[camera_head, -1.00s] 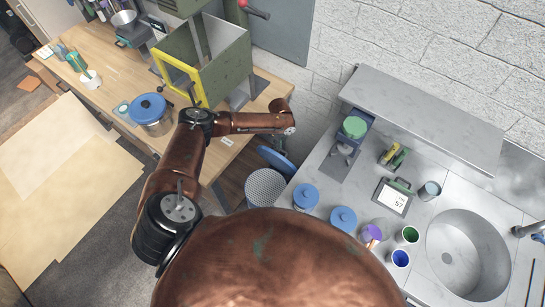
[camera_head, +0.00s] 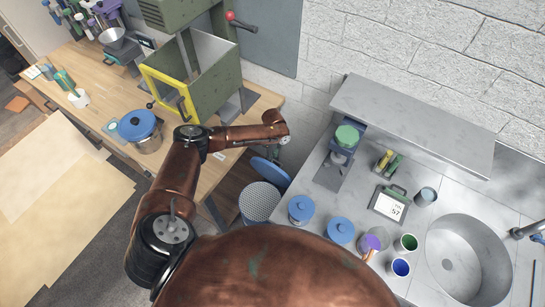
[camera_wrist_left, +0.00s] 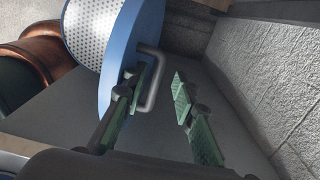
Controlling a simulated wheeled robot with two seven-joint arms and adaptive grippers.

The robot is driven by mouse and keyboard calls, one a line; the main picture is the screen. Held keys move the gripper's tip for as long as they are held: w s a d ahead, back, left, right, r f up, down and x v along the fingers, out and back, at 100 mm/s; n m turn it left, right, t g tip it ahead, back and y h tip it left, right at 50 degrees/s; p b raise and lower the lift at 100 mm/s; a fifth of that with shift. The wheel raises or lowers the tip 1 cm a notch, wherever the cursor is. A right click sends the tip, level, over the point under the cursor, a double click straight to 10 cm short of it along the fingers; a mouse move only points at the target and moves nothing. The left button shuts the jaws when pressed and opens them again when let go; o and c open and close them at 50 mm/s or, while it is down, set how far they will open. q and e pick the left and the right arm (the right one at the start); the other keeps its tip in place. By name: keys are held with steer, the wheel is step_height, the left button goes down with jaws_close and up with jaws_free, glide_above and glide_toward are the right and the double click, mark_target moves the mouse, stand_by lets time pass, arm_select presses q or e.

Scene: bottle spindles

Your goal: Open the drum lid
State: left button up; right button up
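The drum is a perforated pale metal cylinder (camera_head: 260,202) on the floor between the wooden bench and the grey counter. Its blue lid (camera_head: 270,172) stands tilted up at the drum's far side, and the perforated metal shows in front of it. In the left wrist view the lid (camera_wrist_left: 128,50) is seen nearly edge-on beside the drum (camera_wrist_left: 90,32), with a grey bar handle (camera_wrist_left: 152,80) on its outer face. My left gripper (camera_wrist_left: 158,76) is open, its green-padded fingers apart on either side of the handle. I cannot tell whether either finger touches it. My right gripper is out of view.
A wooden bench (camera_head: 110,88) carries a blue-lidded pot (camera_head: 140,130) and a green machine with a yellow frame. The grey counter (camera_head: 330,208) on the right holds blue-lidded containers, cups and a scale. In the wrist view a wall (camera_wrist_left: 285,80) stands close on the right.

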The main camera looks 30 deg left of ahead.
arm_select(q)
steer(key=shift+w+r, duration=0.1)
steer(key=shift+r, duration=0.15)
step_height(320, 180, up, 12)
steer(key=shift+f, duration=0.25)
stand_by(0.5)
